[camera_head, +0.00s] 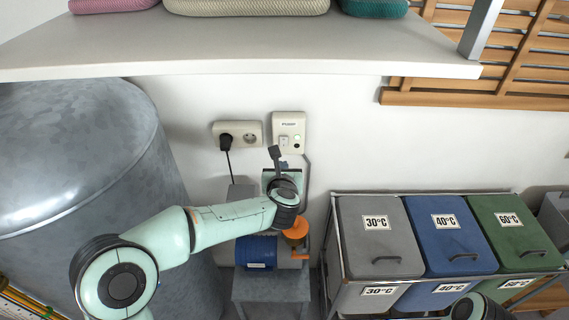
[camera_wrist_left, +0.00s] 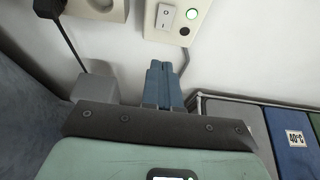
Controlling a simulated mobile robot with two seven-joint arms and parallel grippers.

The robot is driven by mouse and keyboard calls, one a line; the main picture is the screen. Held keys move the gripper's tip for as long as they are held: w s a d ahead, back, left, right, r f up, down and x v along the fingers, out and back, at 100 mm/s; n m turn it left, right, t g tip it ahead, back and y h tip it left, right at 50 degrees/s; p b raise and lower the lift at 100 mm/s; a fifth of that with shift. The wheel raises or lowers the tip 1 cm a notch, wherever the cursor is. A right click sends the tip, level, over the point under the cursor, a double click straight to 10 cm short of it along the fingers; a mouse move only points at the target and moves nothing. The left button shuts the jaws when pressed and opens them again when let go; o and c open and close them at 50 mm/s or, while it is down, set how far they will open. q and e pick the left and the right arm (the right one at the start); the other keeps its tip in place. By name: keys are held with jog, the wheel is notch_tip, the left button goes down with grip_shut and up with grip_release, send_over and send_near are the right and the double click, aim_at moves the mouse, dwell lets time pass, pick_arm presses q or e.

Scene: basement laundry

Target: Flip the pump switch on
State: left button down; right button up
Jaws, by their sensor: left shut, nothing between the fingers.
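The pump switch plate (camera_head: 289,119) is a cream box on the white wall, labelled PUMP, with a white rocker switch (camera_head: 284,141). I cannot tell which way the rocker is tilted. My left gripper (camera_head: 281,160) is just below the plate, pointing up at the wall. In the left wrist view its blue-grey fingers (camera_wrist_left: 158,68) are together and empty, apart from the rocker. My right gripper is not visible.
A socket plate (camera_head: 250,128) with a black plug (camera_head: 226,142) is left of the switch. A shelf (camera_head: 240,61) overhangs above. A metal tank (camera_head: 80,150) stands left, a blue pump (camera_head: 256,252) below, laundry bins (camera_head: 380,237) right.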

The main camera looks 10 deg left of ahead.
pick_arm(q)
jog(key=v, duration=0.4)
jog(key=shift+s+d+f+b, duration=0.1)
jog(key=shift+s+f+b, duration=0.05)
jog(key=shift+f+b, duration=0.15)
